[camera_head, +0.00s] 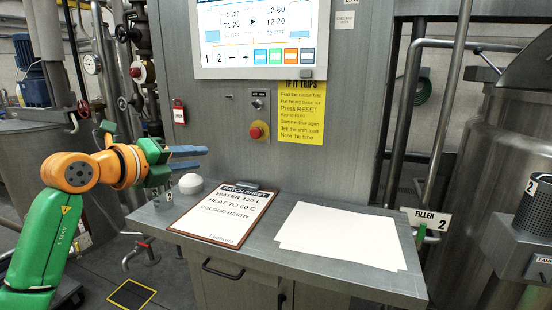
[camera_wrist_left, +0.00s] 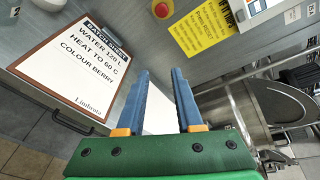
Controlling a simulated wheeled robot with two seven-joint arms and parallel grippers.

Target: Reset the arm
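My left arm, green and orange, comes in from the left in the head view. Its gripper (camera_head: 206,157) has blue fingers and hangs above the left end of the desk, short of the control cabinet. In the left wrist view the gripper (camera_wrist_left: 161,73) has its two blue fingers apart with nothing between them. My right gripper shows in neither view.
The metal desk (camera_head: 320,277) holds a batch sheet clipboard (camera_head: 222,214), white paper sheets (camera_head: 340,235) and a white dome (camera_head: 191,183). The cabinet carries a touch screen (camera_head: 255,35), a red stop button (camera_head: 258,131) and a yellow notice (camera_head: 301,112). A steel tank (camera_head: 487,170) stands right.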

